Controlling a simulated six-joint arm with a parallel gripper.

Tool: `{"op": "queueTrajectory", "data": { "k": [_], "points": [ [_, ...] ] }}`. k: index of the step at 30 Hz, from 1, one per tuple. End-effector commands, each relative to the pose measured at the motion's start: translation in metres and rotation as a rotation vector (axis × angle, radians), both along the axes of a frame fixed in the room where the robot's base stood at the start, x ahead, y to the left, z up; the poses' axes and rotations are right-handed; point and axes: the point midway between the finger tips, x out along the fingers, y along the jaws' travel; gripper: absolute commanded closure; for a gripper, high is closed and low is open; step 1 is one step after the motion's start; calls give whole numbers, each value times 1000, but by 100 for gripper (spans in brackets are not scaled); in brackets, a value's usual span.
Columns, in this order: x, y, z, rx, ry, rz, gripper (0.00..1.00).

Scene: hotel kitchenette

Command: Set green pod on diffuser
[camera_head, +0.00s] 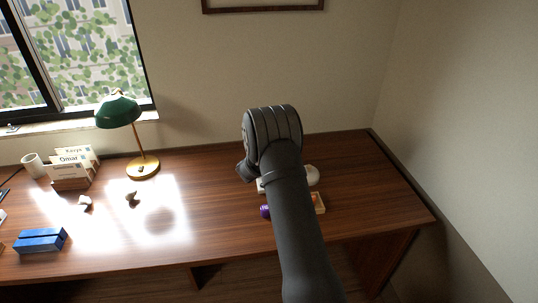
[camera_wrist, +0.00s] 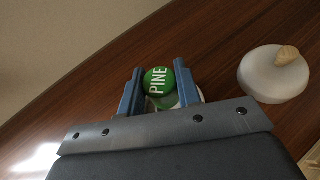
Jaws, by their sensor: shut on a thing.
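The green pod (camera_wrist: 157,80), round and lettered "PINE", sits between the two blue fingers of my gripper (camera_wrist: 159,84) in the wrist view. My gripper is shut on it. A pale rim (camera_wrist: 201,94) shows just below the pod between the fingers, perhaps the diffuser; whether the pod touches it I cannot tell. A round white lid-like piece with a wooden knob (camera_wrist: 272,75) lies to the right on the desk. In the head view my arm hides the gripper and the green pod. A white rounded thing (camera_head: 312,176) shows partly beside the arm.
A purple pod (camera_head: 265,211) and a small wooden tray (camera_head: 319,203) show beside my arm on the desk (camera_head: 215,235). A green lamp (camera_head: 119,110), card holder (camera_head: 72,182), white mug (camera_head: 33,165) and blue box (camera_head: 40,240) stand to the left. The right end is clear.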

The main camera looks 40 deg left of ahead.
Motion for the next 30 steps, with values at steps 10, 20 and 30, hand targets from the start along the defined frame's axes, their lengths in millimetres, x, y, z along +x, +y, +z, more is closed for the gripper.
{"op": "queueTrajectory", "data": {
  "k": [10,20,30],
  "points": [
    [0,0,-36,-1,2,-2,91],
    [0,0,-45,1,0,-3,91],
    [0,0,-45,0,0,-2,91]
  ]
}}
